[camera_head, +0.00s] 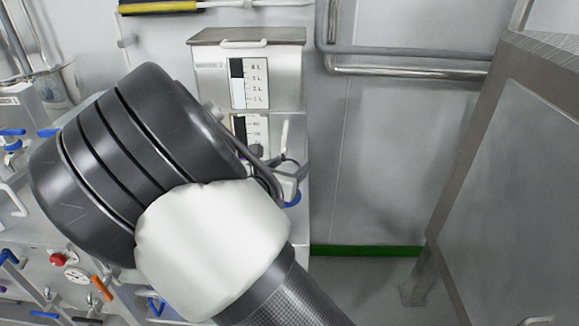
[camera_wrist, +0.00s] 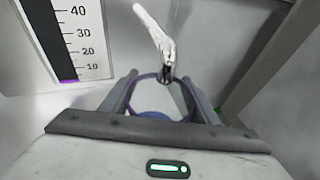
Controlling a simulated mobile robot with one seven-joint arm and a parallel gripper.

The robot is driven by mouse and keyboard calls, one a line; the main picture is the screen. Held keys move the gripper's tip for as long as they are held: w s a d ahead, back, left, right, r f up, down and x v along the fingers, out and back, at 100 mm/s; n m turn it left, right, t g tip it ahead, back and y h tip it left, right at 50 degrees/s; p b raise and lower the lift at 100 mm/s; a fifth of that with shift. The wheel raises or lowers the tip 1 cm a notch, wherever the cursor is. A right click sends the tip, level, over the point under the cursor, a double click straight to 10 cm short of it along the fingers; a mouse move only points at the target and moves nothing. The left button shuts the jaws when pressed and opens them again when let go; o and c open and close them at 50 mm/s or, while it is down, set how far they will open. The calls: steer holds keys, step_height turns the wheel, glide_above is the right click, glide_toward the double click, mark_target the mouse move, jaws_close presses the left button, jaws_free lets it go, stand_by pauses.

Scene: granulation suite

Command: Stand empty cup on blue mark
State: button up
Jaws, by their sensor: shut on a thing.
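In the wrist view my gripper (camera_wrist: 163,92) is shut on a cup (camera_wrist: 178,100) that looks clear or pale, with a thin purple rim, held between the two fingers. A blue patch (camera_wrist: 155,115) shows at the cup's near lower side; I cannot tell whether it is the blue mark or part of the cup. A pale lever or spout (camera_wrist: 158,40) rises just beyond the cup. In the head view my arm hides most of the gripper and cup. A small blue piece (camera_head: 292,199) shows beside my wrist; I cannot tell what it is.
A steel dispenser with a level scale (camera_head: 249,83) stands behind my arm. A similar scale (camera_wrist: 75,38) is at the left in the wrist view. Pipes (camera_head: 410,70) run along the wall. A grey cabinet (camera_head: 520,190) stands right. Valves and an orange handle (camera_head: 101,288) are lower left.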

steer(key=shift+f, duration=0.2)
steer(key=o, duration=1.1)
steer(key=shift+o, duration=0.2)
steer(key=shift+r, duration=0.3)
steer(key=p+v, duration=0.3)
steer(key=v, duration=0.9)
